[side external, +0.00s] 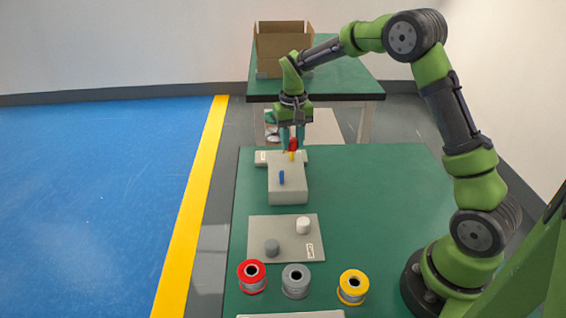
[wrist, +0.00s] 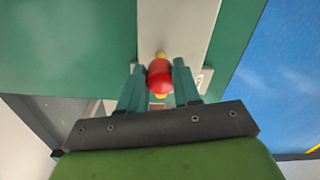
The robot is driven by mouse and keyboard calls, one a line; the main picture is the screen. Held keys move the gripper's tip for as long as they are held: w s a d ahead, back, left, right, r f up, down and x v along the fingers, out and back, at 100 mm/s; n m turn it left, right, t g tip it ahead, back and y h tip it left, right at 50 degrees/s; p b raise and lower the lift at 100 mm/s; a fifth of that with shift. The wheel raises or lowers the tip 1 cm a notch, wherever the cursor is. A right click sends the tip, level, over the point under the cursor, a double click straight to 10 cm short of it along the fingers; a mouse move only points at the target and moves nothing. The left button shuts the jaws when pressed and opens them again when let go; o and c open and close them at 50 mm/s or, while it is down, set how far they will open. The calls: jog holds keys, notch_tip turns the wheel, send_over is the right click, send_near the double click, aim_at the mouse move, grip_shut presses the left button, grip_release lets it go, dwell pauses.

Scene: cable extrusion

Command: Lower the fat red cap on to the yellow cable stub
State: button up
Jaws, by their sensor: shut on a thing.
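The fat red cap (side external: 293,145) is between the fingers of my gripper (side external: 291,135) in the side view. My gripper is shut on it. The yellow cable stub (side external: 291,156) stands at the far end of the grey block (side external: 288,194), just below the cap. I cannot tell whether cap and stub touch. In the wrist view the red cap (wrist: 160,76) sits between the two teal fingertips of my gripper (wrist: 159,82). A little yellow shows at the cap's near edge, and a small pale tip shows beyond its far edge.
A blue stub (side external: 281,178) stands nearer on the block. Red (side external: 252,276), grey (side external: 296,281) and yellow (side external: 352,287) spools stand in front. The green table (side external: 375,200) is clear to the right.

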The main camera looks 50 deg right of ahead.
jog(key=shift+f, duration=1.25)
jog(key=shift+f, duration=0.1)
jog(key=o, duration=1.4)
jog(key=shift+r, duration=3.5)
